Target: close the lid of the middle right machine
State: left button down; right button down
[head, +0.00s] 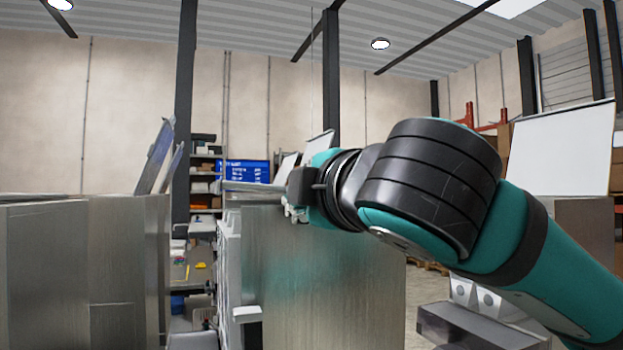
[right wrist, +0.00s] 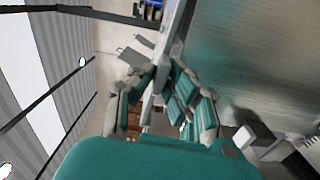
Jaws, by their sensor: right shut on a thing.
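The middle right machine is a brushed steel box (head: 330,285) in the centre of the head view. Its lid (head: 252,187) shows edge-on as a thin grey strip, lying nearly flat along the top. My right gripper (head: 297,194) is at the top of this machine, at the strip's right end; my arm hides part of the top. In the right wrist view, my right gripper (right wrist: 158,98) has its teal fingers on both sides of a thin grey panel (right wrist: 176,45), which seems to be the lid. The fingertips are partly hidden. My left gripper is not in view.
Steel machines (head: 85,265) stand at the left, with raised lids (head: 157,158). A large white raised lid (head: 562,150) stands at the right. Shelves and a workbench (head: 190,268) lie behind the gap left of the middle machine. A dark-topped unit (head: 470,325) is low at the right.

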jog(key=shift+f+n, duration=0.6)
jog(key=shift+f, duration=0.2)
jog(key=c, duration=1.3)
grip_release()
jog(key=shift+c, duration=0.2)
jog(key=v, duration=1.2)
